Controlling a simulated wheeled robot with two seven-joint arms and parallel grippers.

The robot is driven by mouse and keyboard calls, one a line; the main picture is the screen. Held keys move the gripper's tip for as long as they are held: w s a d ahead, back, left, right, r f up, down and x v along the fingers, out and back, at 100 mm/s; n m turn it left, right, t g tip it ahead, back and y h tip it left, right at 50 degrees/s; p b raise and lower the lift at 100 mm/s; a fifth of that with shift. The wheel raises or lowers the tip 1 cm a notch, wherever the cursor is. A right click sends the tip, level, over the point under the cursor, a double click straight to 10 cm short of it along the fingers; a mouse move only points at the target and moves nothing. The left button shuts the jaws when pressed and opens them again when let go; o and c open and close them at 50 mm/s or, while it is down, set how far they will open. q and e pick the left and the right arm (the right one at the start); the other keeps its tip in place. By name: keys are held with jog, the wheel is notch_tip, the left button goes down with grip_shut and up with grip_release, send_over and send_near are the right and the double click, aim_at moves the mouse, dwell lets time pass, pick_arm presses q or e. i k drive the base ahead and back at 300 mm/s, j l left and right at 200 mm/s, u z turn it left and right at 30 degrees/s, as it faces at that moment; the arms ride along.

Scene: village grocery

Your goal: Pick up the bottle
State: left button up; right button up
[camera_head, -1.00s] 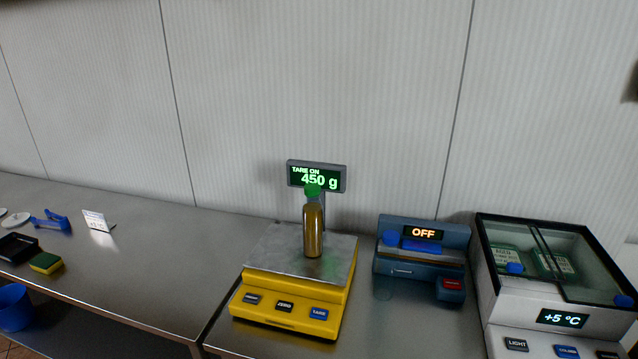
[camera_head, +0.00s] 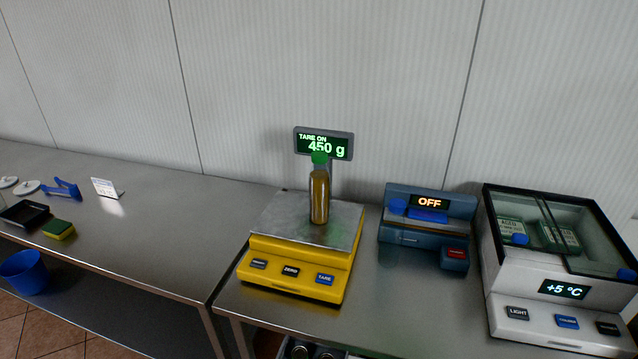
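A bottle (camera_head: 319,196) with brown contents and a green cap stands upright on the metal plate of a yellow scale (camera_head: 291,273). The scale's display (camera_head: 323,144) behind the bottle reads "TARE ON 450 g". The bottle's cap overlaps the lower edge of the display in the picture. Neither of my grippers shows in the head view.
Right of the scale stand a blue device (camera_head: 425,228) reading "OFF" and a glass-topped cooler (camera_head: 559,262) reading "+5 °C". The left table holds a sponge (camera_head: 58,229), a black tray (camera_head: 24,214) and a small sign (camera_head: 106,188). A blue bucket (camera_head: 24,272) is lower left.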

aim_at(319, 178)
jog(key=k+j+z, duration=0.1)
jog(key=z, duration=0.4)
jog(key=k+z, duration=0.25)
jog(key=z, duration=0.2)
